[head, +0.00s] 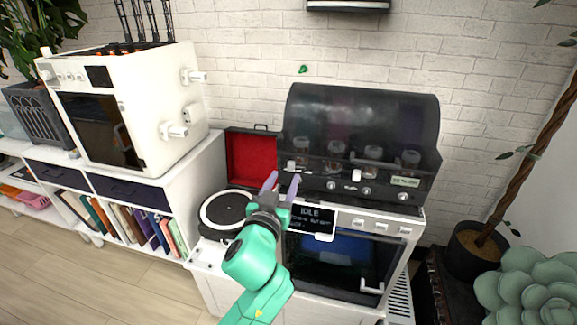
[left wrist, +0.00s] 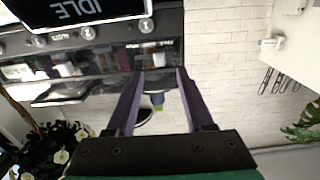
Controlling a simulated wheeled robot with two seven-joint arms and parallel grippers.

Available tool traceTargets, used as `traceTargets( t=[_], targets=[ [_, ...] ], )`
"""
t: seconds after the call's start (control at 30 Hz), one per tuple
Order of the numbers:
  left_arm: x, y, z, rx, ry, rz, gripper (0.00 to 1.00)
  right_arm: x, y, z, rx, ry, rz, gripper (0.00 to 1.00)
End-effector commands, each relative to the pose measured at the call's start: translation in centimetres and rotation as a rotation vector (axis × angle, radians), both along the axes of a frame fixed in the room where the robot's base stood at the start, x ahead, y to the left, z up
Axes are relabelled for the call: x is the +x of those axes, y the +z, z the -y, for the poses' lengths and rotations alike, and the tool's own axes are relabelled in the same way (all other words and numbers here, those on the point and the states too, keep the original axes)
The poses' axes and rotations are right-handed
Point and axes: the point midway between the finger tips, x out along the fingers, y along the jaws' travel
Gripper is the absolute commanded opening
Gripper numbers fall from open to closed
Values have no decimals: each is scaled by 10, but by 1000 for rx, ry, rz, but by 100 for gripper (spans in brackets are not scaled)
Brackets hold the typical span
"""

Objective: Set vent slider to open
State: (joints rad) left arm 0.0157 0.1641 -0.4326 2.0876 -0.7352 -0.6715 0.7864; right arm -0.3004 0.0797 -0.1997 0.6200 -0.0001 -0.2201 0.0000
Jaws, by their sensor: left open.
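The machine with a smoked dark hood (head: 362,112) stands on the right, its display (head: 312,214) reading IDLE. Small white knobs show along the hood's lower front, one at the left (head: 292,164) and one in the middle (head: 355,176). I cannot tell which part is the vent slider or how it is set. My left gripper (head: 282,180) is open and empty, with purple fingers pointing up in front of the hood's lower left. In the left wrist view the open fingers (left wrist: 159,72) reach toward the machine's dark front, with nothing between them. My right gripper is not in view.
A white boxy machine (head: 160,127) with side handles stands on a shelf unit at the left. A turntable (head: 226,209) with an open red-lined case (head: 252,157) lies left of my gripper. A potted succulent (head: 528,287) stands at the lower right.

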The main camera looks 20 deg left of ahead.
Motion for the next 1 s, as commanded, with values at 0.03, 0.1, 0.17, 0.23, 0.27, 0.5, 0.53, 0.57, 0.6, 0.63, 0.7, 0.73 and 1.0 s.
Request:
traceTargets(
  t=[0.03, 0.1, 0.17, 0.23, 0.27, 0.5, 0.53, 0.57, 0.6, 0.63, 0.7, 0.73, 1.0],
  targets=[
    [13, 3, 0, 1, 1, 1, 52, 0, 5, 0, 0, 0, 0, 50],
    [27, 2, 0, 2, 1, 0, 52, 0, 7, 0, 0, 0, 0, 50],
    [37, 1, 0, 1, 1, 0, 52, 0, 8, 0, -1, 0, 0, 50],
    [44, 0, 0, 1, 0, -1, 52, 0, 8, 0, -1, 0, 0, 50],
    [46, 0, 0, 0, 0, 0, 52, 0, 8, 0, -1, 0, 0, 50],
    [48, -1, 0, -1, 0, -1, 52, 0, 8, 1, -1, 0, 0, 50],
    [48, -1, 0, -1, 0, -1, 49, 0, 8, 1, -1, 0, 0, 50],
    [48, -1, 0, -1, -1, -1, 37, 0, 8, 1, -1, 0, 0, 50],
    [48, -1, 0, -1, -1, -1, 22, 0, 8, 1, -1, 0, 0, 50],
    [48, -1, 0, -1, -1, -1, 10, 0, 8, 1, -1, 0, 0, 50],
    [48, -1, 0, -1, 0, -1, 0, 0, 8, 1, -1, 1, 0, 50],
    [48, -1, 0, -1, 0, -1, 0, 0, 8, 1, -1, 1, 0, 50],
    [48, -1, 0, 0, 0, -1, 0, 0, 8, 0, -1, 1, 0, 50]
  ],
)
